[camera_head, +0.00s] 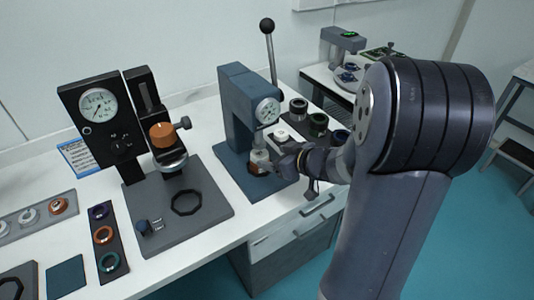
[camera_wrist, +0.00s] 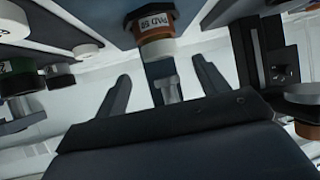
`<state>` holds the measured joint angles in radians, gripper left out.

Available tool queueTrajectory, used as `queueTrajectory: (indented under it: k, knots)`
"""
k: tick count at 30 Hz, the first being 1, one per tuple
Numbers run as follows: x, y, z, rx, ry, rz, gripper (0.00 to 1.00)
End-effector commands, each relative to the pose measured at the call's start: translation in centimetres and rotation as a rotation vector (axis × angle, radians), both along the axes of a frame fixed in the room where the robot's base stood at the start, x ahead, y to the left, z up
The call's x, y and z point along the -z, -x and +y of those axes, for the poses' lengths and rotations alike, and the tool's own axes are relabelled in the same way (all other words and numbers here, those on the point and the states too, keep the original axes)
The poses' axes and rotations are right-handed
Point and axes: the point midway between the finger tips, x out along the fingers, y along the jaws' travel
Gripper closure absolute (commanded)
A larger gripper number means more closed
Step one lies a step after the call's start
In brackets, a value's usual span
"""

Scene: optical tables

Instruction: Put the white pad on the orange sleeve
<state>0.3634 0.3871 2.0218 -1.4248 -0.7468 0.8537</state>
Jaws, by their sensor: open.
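The blue press (camera_head: 235,105) has a dial and a tall lever. Another white round part (camera_head: 282,135) and dark ringed parts (camera_head: 318,123) stand right of the press. Ring trays lie at the left.

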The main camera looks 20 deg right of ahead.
Motion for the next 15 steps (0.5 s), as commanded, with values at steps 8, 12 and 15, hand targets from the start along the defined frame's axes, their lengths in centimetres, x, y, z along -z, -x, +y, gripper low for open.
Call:
queueTrajectory:
  k: [8,12,15]
  knots:
    - [-2.8,4.1,-2.4,0.003,0.000,-0.001,0.31]
    - [-3.3,5.1,-2.9,0.000,0.001,-0.002,0.31]
    - [-3.4,5.3,-3.0,0.000,0.000,-0.001,0.31]
